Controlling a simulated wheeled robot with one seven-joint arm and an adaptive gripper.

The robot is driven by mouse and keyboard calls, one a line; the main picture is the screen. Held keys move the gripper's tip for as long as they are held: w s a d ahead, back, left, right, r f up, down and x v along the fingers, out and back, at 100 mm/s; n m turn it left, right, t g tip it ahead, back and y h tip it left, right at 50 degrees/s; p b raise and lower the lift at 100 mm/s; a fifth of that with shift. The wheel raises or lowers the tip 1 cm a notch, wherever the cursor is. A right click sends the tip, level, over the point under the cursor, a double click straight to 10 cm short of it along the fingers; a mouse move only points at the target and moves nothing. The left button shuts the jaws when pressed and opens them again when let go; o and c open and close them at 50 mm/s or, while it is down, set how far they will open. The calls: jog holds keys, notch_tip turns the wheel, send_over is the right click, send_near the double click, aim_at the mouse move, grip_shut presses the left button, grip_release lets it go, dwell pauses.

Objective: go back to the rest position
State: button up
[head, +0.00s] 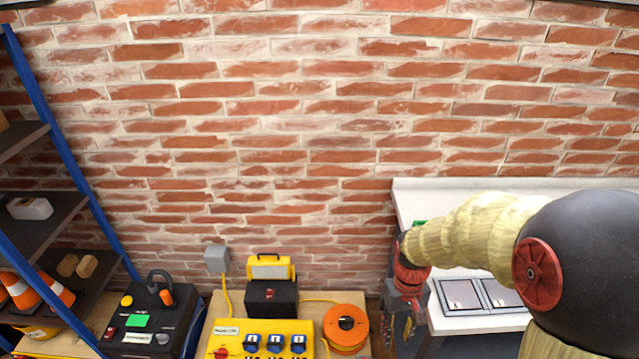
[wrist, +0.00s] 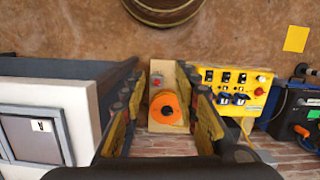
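My gripper (head: 402,325) hangs at the lower right of the head view, just left of the white bench (head: 408,203). My arm reaches in from the right, and its end points down. In the wrist view the two fingers of my gripper (wrist: 160,85) stand wide apart. Nothing is held between them. The orange cable reel (wrist: 165,107) shows through the gap, apart from the fingers and farther down. The fingertips are small and partly unclear in the head view.
A yellow socket box (head: 235,328), the orange reel (head: 345,326) and a yellow work lamp (head: 270,268) are left of my gripper. A black power unit (head: 150,318) and a blue-framed shelf (head: 70,165) stand farther left. The brick wall (head: 300,130) is behind.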

jog(key=s+r+t+p, duration=0.2)
jog(key=s+r, duration=0.4)
jog(key=r, duration=0.7)
jog(key=s+r+m+t+p, duration=0.1)
jog(key=s+r+t, duration=0.4)
jog(key=r, duration=0.9)
jog(key=shift+s+r+p, duration=0.2)
jog(key=shift+s+p, duration=0.25)
